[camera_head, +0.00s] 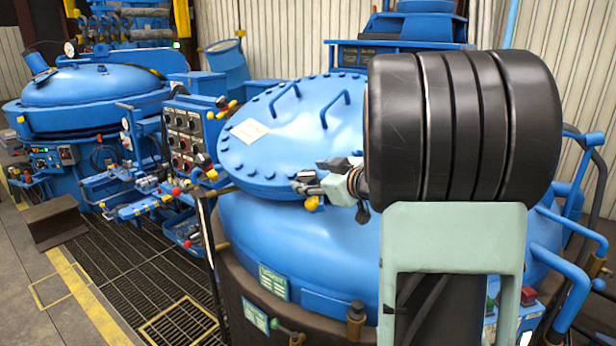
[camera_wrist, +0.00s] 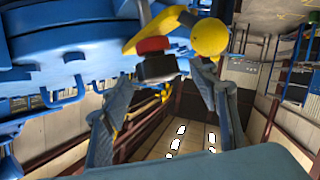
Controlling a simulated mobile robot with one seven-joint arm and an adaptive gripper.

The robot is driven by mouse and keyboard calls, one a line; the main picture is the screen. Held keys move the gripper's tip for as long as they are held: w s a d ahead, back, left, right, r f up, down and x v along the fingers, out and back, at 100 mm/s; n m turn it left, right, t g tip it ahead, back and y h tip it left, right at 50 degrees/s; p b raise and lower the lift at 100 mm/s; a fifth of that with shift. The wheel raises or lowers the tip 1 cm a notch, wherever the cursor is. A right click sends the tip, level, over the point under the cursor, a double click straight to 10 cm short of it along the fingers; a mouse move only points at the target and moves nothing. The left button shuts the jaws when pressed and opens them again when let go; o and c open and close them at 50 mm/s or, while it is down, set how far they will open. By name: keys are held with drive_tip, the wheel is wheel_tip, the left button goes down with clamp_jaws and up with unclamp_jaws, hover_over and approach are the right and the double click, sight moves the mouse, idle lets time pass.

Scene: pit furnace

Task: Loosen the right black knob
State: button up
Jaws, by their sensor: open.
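A yellow lever with a round yellow ball end (camera_wrist: 208,38) is just above, close to the right finger. In the head view my arm hides much of the furnace's right side, and I cannot pick out the right black knob.
The blue lid (camera_head: 262,150) carries two handles and a white paper. A control panel (camera_head: 187,135) with several knobs stands left of it. A second blue furnace (camera_head: 90,88) is at far left. Blue pipes (camera_head: 575,285) are at right. Grated floor (camera_head: 140,270) lies at lower left.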

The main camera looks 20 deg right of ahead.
drive_tip(key=v, duration=1)
drive_tip(key=shift+s, duration=0.15)
